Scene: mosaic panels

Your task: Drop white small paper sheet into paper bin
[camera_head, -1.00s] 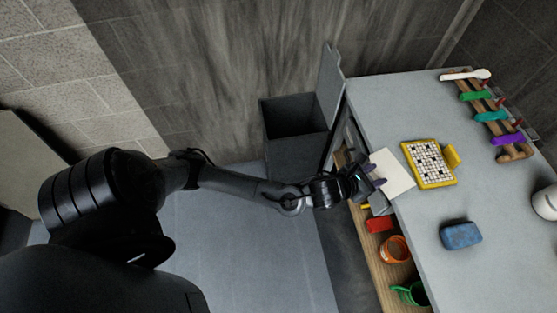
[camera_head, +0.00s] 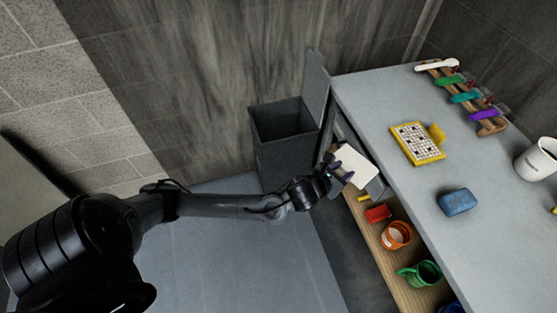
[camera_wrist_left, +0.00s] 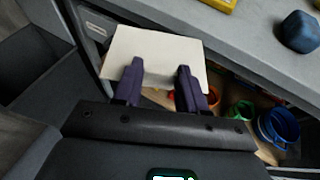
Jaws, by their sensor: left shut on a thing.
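The white small paper sheet (camera_head: 355,165) is held by my left gripper (camera_head: 340,174) at the left edge of the table. In the left wrist view the sheet (camera_wrist_left: 157,55) extends beyond the two dark fingers of the gripper (camera_wrist_left: 160,82), which are shut on its near edge. The paper bin (camera_head: 284,137) is a dark grey open box with its lid raised, standing on the floor against the wall, up and left of the gripper. Its inside looks dark. My right gripper is not in view.
The grey table (camera_head: 395,100) holds a yellow-framed grid panel (camera_head: 417,143), a blue block (camera_head: 457,201), a white mug (camera_head: 538,158) and a rack with coloured handles (camera_head: 470,97). A lower wooden shelf carries an orange mug (camera_head: 396,235) and a green mug (camera_head: 422,273).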

